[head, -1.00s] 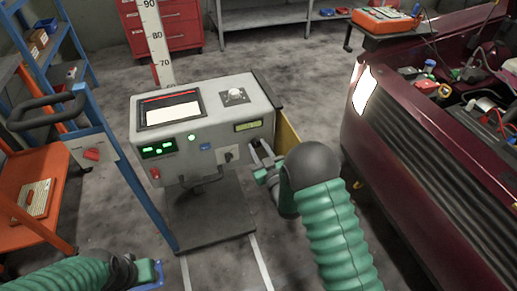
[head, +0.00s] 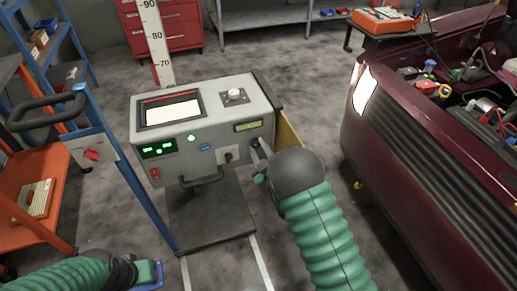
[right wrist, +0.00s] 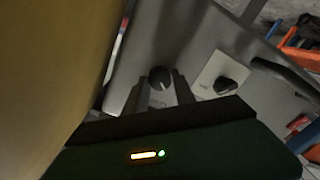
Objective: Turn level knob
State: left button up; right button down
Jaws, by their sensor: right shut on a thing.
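A grey tester box (head: 205,125) stands on a dark base with its control panel facing me. My right gripper (head: 257,153) is at the right end of this front panel. In the right wrist view its two fingers (right wrist: 159,84) are shut on a dark round knob (right wrist: 160,77). In the head view that knob is mostly hidden by the gripper. A second dark knob on a light plate (right wrist: 227,86) is beside it, untouched; it also shows in the head view (head: 228,157). My left gripper (head: 149,274) is low at the left, away from the box; its fingers are unclear.
A yellow panel (head: 289,131) stands just right of the box. A dark red car (head: 410,165) with its hood open fills the right. A blue post with a black handle (head: 45,113) and an orange cart (head: 20,205) are at the left. The floor between box and car is clear.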

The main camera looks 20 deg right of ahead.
jog(key=shift+a+f, duration=0.1)
jog(key=c, duration=1)
grip_release()
jog(key=shift+c, duration=0.2)
jog(key=s+d+p, duration=0.1)
jog(key=s+p, duration=0.1)
jog(key=s, duration=1.4)
jog(key=shift+s+r, duration=0.3)
jog(key=shift+s, duration=0.1)
